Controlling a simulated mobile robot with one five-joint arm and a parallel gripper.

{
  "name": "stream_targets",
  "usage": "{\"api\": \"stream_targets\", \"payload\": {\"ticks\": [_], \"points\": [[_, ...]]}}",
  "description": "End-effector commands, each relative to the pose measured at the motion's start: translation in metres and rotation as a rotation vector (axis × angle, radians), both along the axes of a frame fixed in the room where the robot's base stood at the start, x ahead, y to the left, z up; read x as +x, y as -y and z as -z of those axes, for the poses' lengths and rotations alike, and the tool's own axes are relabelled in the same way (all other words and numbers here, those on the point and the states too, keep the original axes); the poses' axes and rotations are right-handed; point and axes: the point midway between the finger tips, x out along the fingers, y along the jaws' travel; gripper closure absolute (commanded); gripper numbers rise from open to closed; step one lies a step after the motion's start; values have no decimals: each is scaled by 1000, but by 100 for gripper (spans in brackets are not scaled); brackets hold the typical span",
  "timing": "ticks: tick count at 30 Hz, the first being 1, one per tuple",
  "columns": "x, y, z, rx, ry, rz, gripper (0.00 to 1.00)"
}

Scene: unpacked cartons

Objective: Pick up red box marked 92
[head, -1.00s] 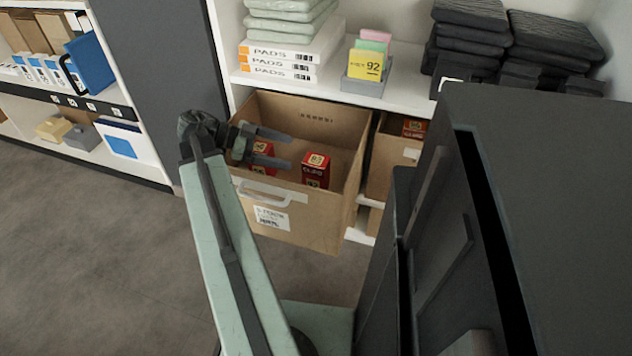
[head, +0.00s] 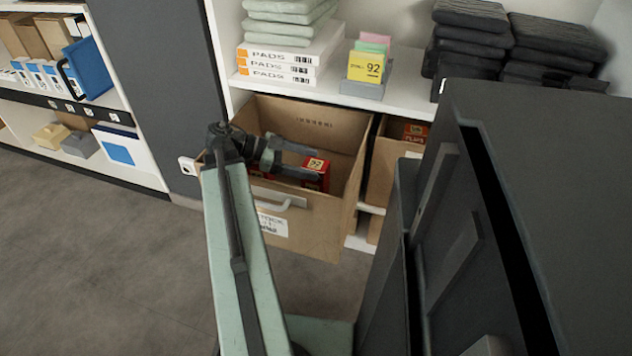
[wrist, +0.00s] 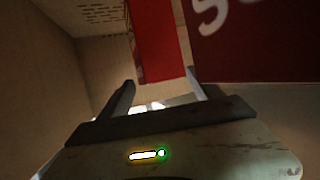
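A red box (head: 318,167) with a pale number label stands in the open cardboard carton (head: 335,212); the number is too small to read surely. My gripper (head: 318,165) reaches into the carton from the left, fingers apart, tips at this box. I cannot tell whether they touch it. A second red box (head: 260,172) shows only slightly behind my gripper. In the wrist view my gripper (wrist: 160,92) is open, and a narrow red face (wrist: 160,40) lies ahead between its fingers. A larger dark red face with white lettering (wrist: 250,40) fills the upper right.
Carton walls surround my gripper. Another carton (head: 378,175) with red boxes stands to the right. The shelf above (head: 405,98) holds pads boxes (head: 275,65), a yellow card marked 92 (head: 365,67) and dark folded stacks (head: 470,40). Floor is clear at left.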

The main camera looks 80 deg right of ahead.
Motion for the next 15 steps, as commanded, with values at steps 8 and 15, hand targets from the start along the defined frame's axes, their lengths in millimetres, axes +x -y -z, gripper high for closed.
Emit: {"api": "stream_targets", "payload": {"ticks": [8, 15], "points": [[0, 0, 0, 0, 0, 1, 100], [0, 0, 0, -1, 0, 1, 100]]}}
